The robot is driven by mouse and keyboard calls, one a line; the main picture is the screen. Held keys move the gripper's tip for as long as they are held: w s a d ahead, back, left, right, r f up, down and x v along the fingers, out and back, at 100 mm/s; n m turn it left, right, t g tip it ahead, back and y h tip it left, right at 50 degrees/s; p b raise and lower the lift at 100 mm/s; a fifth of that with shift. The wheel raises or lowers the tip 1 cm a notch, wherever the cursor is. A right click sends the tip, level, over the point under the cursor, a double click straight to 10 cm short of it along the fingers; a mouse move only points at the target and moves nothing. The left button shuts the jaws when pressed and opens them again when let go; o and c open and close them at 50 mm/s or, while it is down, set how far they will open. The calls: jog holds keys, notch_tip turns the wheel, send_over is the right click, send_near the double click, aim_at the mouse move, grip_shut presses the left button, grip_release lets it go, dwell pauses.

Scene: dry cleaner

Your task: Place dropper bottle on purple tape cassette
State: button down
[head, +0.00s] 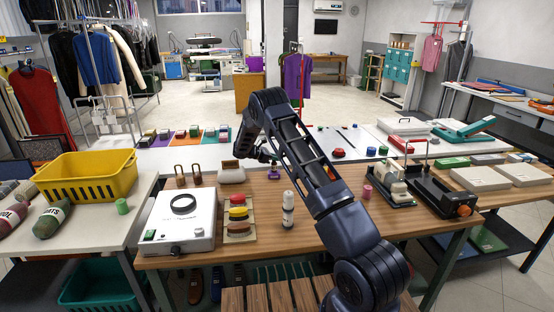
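A white bottle with a dark band (288,210) stands upright on the wooden table, left of my forearm; it may be the dropper bottle, but I cannot be sure. A small purple object (274,173) is on the table just below my gripper; its shape is too small to tell. I cannot pick out the purple tape cassette for certain. My gripper (266,155) is at the far side of the wooden table, above and near the purple object. Its fingers are small, dark and partly hidden by the arm, so whether they are open or shut does not show.
A yellow basket (88,178) is on the left table. A black machine (430,188) stands at right. Bare wood lies in front of the bottle.

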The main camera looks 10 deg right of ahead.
jog(key=shift+f, duration=0.1)
jog(key=c, duration=1.3)
grip_release()
jog(key=v, duration=1.1)
jog(key=s+d+r+m+g+y, duration=0.1)
jog(key=s+d+r+m+y, duration=0.15)
jog(key=s+d+r, duration=0.45)
jog(key=s+d+r+m+y, duration=0.2)
jog(key=s+d+r+m, duration=0.2)
jog(key=s+r, duration=0.65)
jog(key=s+d+r+m+g+y, duration=0.1)
jog(key=s+d+r+m+y, duration=0.3)
jog(key=s+r, duration=0.45)
jog(key=s+d+r+m+t+y, duration=0.1)
jog(key=s+d+r+m, duration=0.1)
jog(key=s, duration=0.6)
jog(key=s+d+r+m+y, duration=0.1)
jog(key=s+d+r+m, duration=0.1)
jog(key=s, duration=0.6)
jog(key=s+f+m+t+y, duration=0.2)
jog(key=s+m, duration=0.3)
jog(key=s, duration=1.2)
jog(key=shift+s+a+f+m+t+y, duration=0.2)
jog(key=shift+a+f+m+t+y, duration=0.25)
jog(key=shift+f, duration=0.25)
